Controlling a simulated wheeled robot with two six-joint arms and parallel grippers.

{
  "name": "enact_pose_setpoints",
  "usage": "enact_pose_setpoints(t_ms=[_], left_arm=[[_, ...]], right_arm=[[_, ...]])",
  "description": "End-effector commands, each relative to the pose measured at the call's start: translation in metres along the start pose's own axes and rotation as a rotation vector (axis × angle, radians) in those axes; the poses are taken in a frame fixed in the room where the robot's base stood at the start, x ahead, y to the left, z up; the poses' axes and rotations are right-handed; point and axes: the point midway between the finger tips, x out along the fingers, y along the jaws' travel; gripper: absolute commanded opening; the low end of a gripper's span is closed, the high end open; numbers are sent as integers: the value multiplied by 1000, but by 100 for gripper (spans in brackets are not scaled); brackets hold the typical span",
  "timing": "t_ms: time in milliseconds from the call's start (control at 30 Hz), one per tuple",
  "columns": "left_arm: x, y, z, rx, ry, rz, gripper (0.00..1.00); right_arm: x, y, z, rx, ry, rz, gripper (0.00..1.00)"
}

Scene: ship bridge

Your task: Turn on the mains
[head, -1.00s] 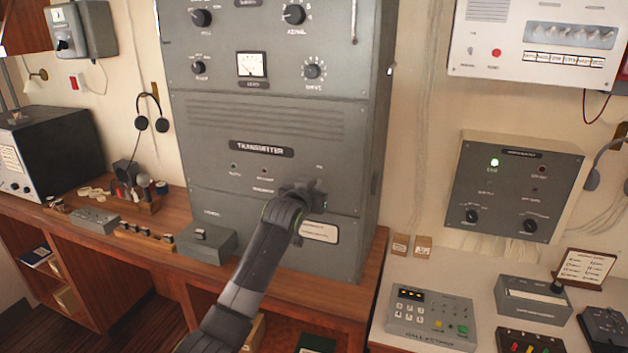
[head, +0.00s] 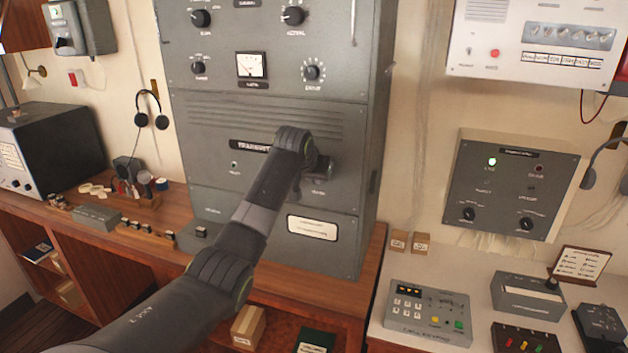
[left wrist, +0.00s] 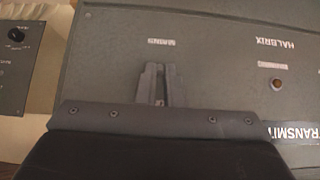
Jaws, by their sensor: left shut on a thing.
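The grey transmitter cabinet (head: 265,123) stands on the wooden desk. My left gripper (head: 322,170) is at the right side of its front panel, just above a small label (head: 319,192). In the left wrist view my gripper fingers (left wrist: 165,86) are close together against the panel, beside the upside-down label that seems to read MAINS (left wrist: 161,42). They are shut on a small part, most likely the mains switch, which they hide; I cannot tell its position. An amber lamp (left wrist: 277,84) shows on the panel beside the fingers. My right gripper is not in view.
A grey wall box (head: 512,190) with a lit green lamp hangs at the right. A keypad unit (head: 427,313) and other devices stand on the pale desk below. Headphones (head: 151,111) hang left of the cabinet. Small boxes crowd the wooden desk at left.

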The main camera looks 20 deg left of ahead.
Motion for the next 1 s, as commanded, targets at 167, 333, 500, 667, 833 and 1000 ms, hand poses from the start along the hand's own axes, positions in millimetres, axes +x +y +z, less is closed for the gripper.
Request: enact_pose_setpoints(t_ms=[167,333,500,667,833,1000], left_arm=[[0,0,-1,0,-19,0,0],[0,0,-1,0,-21,0,0],[0,0,-1,0,-21,0,0],[0,0,-1,0,-20,0,27],[0,0,-1,0,-20,0,29],[-1,0,-1,0,-18,0,29]], right_arm=[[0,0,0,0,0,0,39],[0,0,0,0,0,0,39],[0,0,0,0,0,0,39],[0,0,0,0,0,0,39],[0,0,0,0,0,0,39],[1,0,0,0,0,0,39]])
